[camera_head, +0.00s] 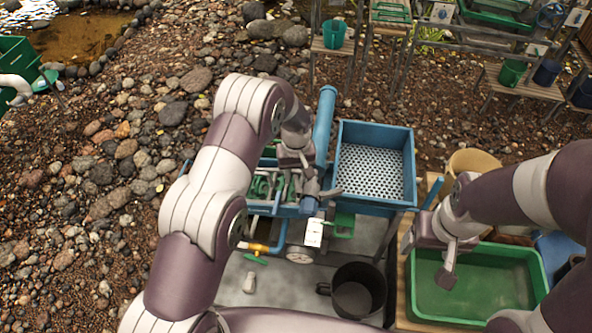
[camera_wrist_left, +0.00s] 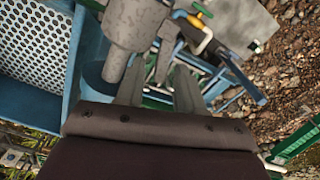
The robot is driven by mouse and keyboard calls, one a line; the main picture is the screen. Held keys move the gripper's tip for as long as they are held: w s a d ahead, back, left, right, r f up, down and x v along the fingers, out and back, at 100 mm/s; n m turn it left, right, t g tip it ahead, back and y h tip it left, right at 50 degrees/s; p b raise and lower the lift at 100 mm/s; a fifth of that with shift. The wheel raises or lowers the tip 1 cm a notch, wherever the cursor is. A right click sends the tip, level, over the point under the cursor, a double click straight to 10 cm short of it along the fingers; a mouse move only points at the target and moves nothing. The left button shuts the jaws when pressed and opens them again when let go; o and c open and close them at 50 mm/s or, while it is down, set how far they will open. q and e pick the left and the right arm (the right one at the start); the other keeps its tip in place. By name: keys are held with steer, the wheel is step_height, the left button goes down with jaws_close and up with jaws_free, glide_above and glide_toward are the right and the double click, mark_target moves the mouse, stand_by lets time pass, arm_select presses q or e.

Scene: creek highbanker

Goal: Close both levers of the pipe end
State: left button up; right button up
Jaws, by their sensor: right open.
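A blue pipe (camera_head: 324,118) runs down beside the blue perforated tray. In the left wrist view, its end is a grey cylindrical fitting (camera_wrist_left: 135,22). One grey lever (camera_wrist_left: 117,66) shows below the fitting, and another grey lever (camera_wrist_left: 166,58) sticks out at its right side. In the head view a grey lever (camera_head: 331,193) juts right, near my left gripper (camera_head: 308,182). In the left wrist view my left gripper (camera_wrist_left: 160,82) has its fingers apart, close to the levers; contact cannot be told. My right gripper (camera_head: 447,272) is open and empty, over the green tub.
The blue tray with a perforated floor (camera_head: 345,183) stands right of the pipe. A black bucket (camera_head: 359,290) and a yellow-handled valve (camera_head: 258,247) are in front. The green tub (camera_head: 528,253) stands at right. Rocky ground (camera_head: 100,150) lies to the left.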

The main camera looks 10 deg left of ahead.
arm_select(q)
jaws_close()
steer(key=m+b, duration=0.1)
steer(key=d+m+b, duration=0.1)
steer(key=m+b, duration=0.1)
steer(key=shift+w, duration=0.15)
jaws_free()
stand_by(0.5)
